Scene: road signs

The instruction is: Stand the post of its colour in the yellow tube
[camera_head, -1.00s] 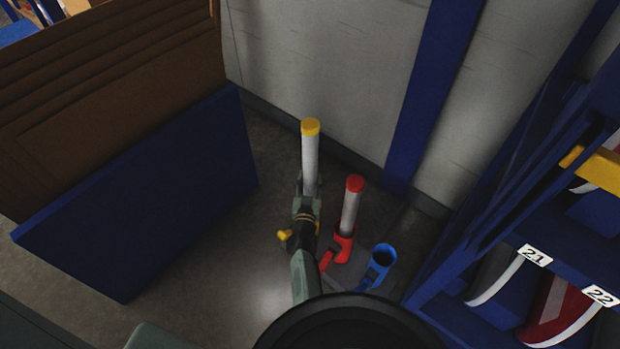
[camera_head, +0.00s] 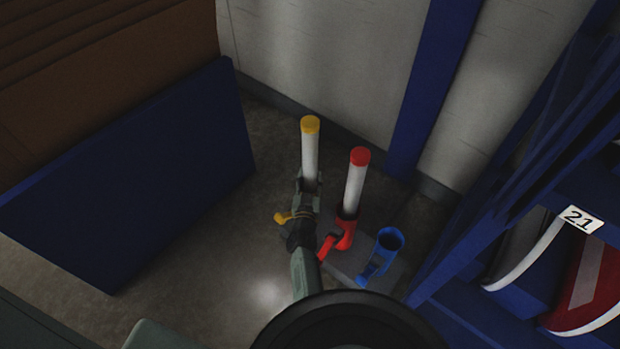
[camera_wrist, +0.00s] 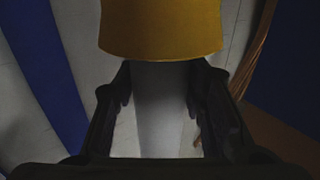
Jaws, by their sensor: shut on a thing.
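My gripper (camera_head: 309,182) is shut on the white post with a yellow cap (camera_head: 310,125). The post stands about upright, and its lower part is hidden by the gripper. In the wrist view the yellow cap (camera_wrist: 160,28) fills the top, with the pale post (camera_wrist: 160,100) between my two fingers. The yellow tube (camera_head: 280,217) shows only as a small yellow part with a handle beside my wrist; the rest is behind my arm. I cannot tell whether the post's lower end is in the tube.
A white post with a red cap (camera_head: 360,157) stands in the red tube (camera_head: 346,228), close to the right. The blue tube (camera_head: 390,238) is empty. Both are on a grey base (camera_head: 348,262). A blue shelf rack (camera_head: 545,200) is at right, a blue panel (camera_head: 140,180) at left.

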